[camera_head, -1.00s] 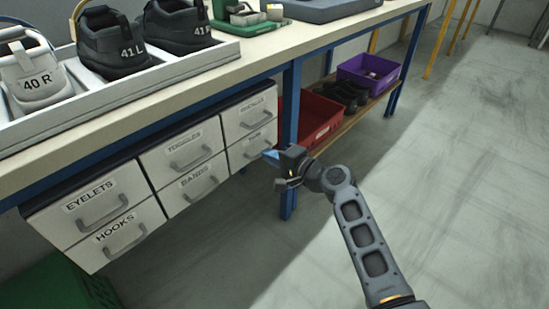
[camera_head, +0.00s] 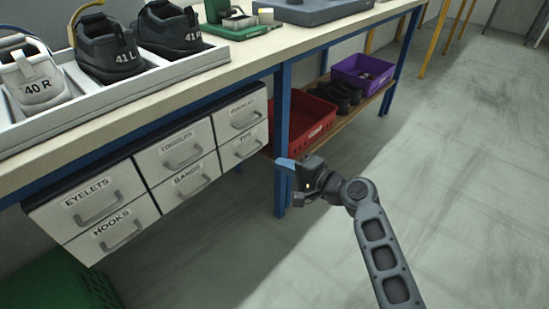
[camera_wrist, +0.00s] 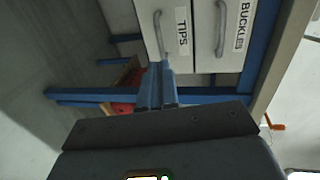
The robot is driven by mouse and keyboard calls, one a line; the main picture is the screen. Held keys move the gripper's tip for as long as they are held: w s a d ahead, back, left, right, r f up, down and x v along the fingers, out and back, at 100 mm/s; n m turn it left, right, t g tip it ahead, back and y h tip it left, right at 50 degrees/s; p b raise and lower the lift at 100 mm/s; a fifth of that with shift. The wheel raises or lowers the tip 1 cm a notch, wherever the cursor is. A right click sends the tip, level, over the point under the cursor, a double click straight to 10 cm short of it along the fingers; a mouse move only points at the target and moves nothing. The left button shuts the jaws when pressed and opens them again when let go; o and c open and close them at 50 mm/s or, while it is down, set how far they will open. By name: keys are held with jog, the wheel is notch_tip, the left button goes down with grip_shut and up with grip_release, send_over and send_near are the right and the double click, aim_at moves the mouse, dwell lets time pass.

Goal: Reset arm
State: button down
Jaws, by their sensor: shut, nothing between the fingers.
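My gripper (camera_head: 283,168) is out in front of the bench, by its blue leg and to the right of the drawer unit. In the wrist view, its two blue fingers (camera_wrist: 156,88) are together with nothing between them. Beyond the fingers, the wrist view shows the drawers labelled TIPS (camera_wrist: 170,42) and BUCKLES (camera_wrist: 231,15). My arm comes in from the lower right of the head view.
The drawer unit (camera_head: 152,158) hangs under the bench (camera_head: 165,88), all its drawers closed. A tray (camera_head: 168,72) with labelled shoes stands on top. A red crate (camera_head: 318,136) and purple bin (camera_head: 368,85) sit on the lower shelf. Open floor lies to the right.

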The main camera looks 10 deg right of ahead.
jog(key=s+d+f+h, duration=0.2)
jog(key=s+f, duration=0.1)
jog(key=s, duration=0.4)
jog(key=s+d+f+n+h, duration=0.1)
jog(key=s+d+f, duration=0.1)
jog(key=s, duration=0.5)
jog(key=s+d+f+h, duration=0.2)
jog(key=s+f, duration=0.1)
jog(key=s, duration=0.4)
jog(key=s+d+r+n+h, duration=0.1)
jog(key=s+r+n+h, duration=0.1)
jog(key=s, duration=0.6)
jog(key=s+d+r+n+h, duration=0.1)
jog(key=s+d+n, duration=0.1)
jog(key=s, duration=0.7)
jog(key=s+r+n+t+h, duration=0.15)
jog(key=s+r+n, duration=0.45)
jog(key=s+r, duration=0.8)
notch_tip(320, 180, up, 18)
jog(key=p, duration=1.7)
jog(key=shift+w+a, duration=0.35)
